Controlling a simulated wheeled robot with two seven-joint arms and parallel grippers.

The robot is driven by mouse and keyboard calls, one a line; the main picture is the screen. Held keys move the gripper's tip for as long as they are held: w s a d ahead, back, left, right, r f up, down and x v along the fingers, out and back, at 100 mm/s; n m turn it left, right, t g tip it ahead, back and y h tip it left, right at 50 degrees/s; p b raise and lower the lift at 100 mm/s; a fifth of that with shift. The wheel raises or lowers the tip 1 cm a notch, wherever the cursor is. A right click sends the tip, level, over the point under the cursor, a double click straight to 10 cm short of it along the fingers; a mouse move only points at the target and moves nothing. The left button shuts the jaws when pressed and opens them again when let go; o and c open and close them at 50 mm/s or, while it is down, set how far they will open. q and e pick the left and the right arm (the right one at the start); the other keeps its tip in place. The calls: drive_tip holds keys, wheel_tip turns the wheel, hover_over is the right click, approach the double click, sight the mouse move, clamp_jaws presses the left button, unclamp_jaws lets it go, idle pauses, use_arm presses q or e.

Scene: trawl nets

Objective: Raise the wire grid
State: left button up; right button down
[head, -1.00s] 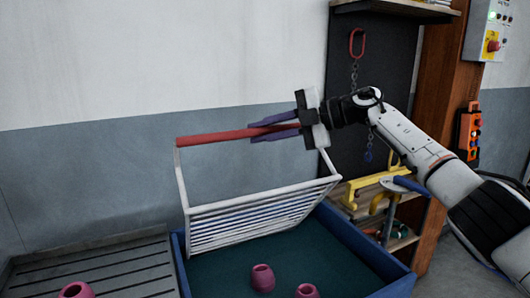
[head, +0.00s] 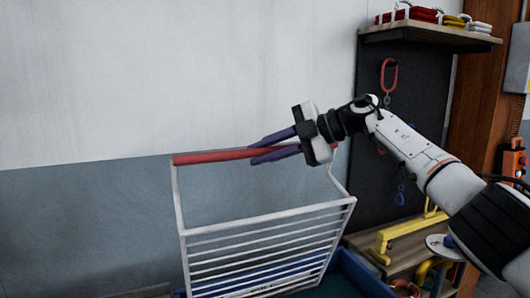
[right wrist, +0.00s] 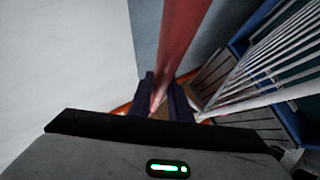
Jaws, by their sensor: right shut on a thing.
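The white wire grid (head: 262,250) hangs tilted below a red bar (head: 215,156), joined to it by a white rod at each side. My right gripper (head: 272,148) is shut on the red bar, right of its middle, with purple fingers above and below it. In the right wrist view the red bar (right wrist: 185,40) runs up between the dark fingers, and the grid's white wires (right wrist: 265,70) show at the right. The grid's lower end is near the blue bin (head: 358,272); whether it touches is not clear. My left gripper is out of view.
A dark panel with a red ring (head: 389,76) and chain stands behind my right arm. A shelf (head: 430,33) with red and yellow things is above it. A yellow handle frame (head: 405,235) stands at the right. The wall left of the bar is clear.

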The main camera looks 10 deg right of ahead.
drive_tip(key=shift+w+f, duration=0.1)
drive_tip(key=shift+f, duration=0.05)
drive_tip(key=c, duration=1.7)
unclamp_jaws()
drive_tip(key=shift+o, duration=0.2)
drive_tip(key=shift+d+r+b, duration=0.25)
drive_tip(key=shift+d+b, duration=0.05)
drive_tip(key=shift+d, duration=0.2)
drive_tip(key=b+v, duration=0.2)
drive_tip(key=v, duration=0.7)
drive_tip(key=shift+s, duration=0.2)
